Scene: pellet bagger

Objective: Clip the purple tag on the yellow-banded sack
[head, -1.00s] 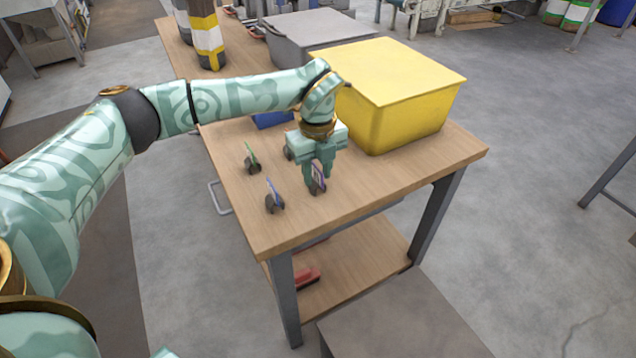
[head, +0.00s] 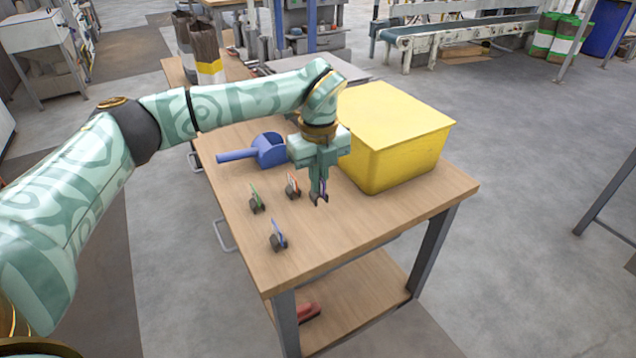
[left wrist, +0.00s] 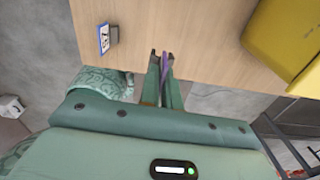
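My left gripper (head: 319,198) is shut on the purple tag (head: 324,186) and appears to hold it a little above the table. In the left wrist view the purple tag (left wrist: 166,65) shows as a thin strip between the fingers. The yellow-banded sack (head: 208,68) stands upright at the back left, well away from the gripper. Its lower part is partly hidden behind my arm. My right gripper is not in view.
A green tag (head: 255,197), a red tag (head: 292,186) and a blue tag (head: 278,237) stand on the table (head: 345,232). A blue scoop (head: 265,150) and a yellow bin (head: 390,150) flank the gripper. Another sack (head: 182,32) stands beside the yellow-banded one.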

